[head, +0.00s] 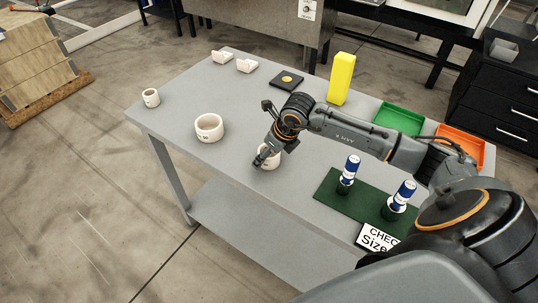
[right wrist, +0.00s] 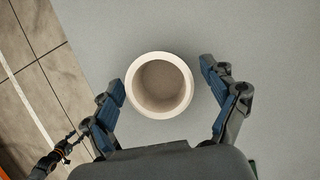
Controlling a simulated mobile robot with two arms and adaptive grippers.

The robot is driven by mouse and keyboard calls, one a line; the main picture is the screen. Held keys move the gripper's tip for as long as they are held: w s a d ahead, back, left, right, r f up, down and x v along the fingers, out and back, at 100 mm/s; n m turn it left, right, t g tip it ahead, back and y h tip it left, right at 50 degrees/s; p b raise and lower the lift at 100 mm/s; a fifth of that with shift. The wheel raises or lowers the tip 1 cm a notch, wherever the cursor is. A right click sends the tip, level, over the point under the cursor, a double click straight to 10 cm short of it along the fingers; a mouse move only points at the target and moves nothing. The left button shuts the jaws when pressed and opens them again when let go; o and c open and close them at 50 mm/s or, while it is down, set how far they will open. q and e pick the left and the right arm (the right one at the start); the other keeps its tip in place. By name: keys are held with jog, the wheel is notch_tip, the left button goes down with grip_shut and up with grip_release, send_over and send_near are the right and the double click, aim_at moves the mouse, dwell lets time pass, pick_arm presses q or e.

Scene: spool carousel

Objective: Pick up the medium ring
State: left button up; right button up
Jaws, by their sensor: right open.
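Three whitish rings stand on the grey table in the head view. The middle-sized one, the medium ring (head: 270,162), is under my right gripper (head: 263,158) and partly hidden by it. In the right wrist view the medium ring (right wrist: 160,58) shows from above as a round, hollow cup shape. My right gripper (right wrist: 163,80) is open, with one blue-padded finger on each side of the ring and a visible gap on both sides. A dark, jointed part at the lower left of the wrist view looks like my left gripper (right wrist: 66,147); its fingers are unclear.
The large ring (head: 209,135) and small ring (head: 151,99) stand to the left. A yellow block (head: 341,79), green tray (head: 398,119) and orange tray (head: 477,148) line the far side.

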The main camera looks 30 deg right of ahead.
jog(key=c, duration=1.4)
